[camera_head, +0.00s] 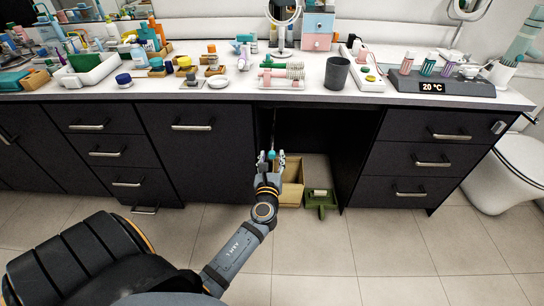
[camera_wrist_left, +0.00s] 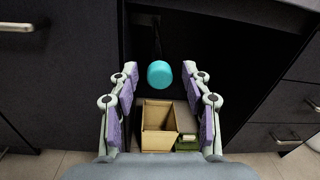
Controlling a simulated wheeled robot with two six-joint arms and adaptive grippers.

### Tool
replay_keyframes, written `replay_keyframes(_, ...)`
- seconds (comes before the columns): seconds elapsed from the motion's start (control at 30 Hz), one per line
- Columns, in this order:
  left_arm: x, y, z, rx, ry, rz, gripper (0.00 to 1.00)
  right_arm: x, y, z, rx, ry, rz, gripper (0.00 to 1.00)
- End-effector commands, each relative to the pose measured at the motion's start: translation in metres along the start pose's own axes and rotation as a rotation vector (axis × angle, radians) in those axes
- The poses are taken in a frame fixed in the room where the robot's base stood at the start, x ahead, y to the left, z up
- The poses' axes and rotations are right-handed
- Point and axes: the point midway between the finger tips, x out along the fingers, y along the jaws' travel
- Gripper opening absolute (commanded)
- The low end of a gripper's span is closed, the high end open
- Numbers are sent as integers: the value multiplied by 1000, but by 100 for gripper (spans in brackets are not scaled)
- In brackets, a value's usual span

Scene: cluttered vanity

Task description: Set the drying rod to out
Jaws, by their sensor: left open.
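The drying rod appears as a thin dark rod (camera_head: 274,127) under the vanity counter, in the dark knee space between the drawer units. It ends in a round teal knob (camera_head: 271,154). In the left wrist view the teal knob (camera_wrist_left: 159,75) faces the camera, and the dark rod runs back behind it into shadow. My left gripper (camera_head: 271,160) is open in front of the knee space, its fingers on either side of the knob. In the wrist view clear gaps show between the knob and both purple-padded fingers (camera_wrist_left: 161,85). The rod's far end is lost in shadow. My right gripper is not seen.
An open tan box (camera_wrist_left: 158,128) and a green object (camera_head: 320,203) stand on the floor below. Dark drawer units flank the space, with handles at left (camera_head: 192,127) and right (camera_head: 450,137). The counter (camera_head: 300,98) above is cluttered. The tiled floor in front is clear.

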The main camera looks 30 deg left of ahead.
Motion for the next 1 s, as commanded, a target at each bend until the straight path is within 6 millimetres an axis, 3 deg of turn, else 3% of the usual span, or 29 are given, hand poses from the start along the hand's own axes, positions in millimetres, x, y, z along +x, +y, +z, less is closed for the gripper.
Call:
replay_keyframes(0.2, -44, 1, -2, -3, 6, 3, 48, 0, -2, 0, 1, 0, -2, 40)
replay_keyframes(0.33, -59, 1, -2, -2, 5, 2, 48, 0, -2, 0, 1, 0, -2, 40)
replay_keyframes(0.9, -64, 0, -1, -2, 3, 1, 48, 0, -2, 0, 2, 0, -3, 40)
replay_keyframes(1.0, -64, 3, -17, -50, 38, 5, 48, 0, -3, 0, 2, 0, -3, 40)
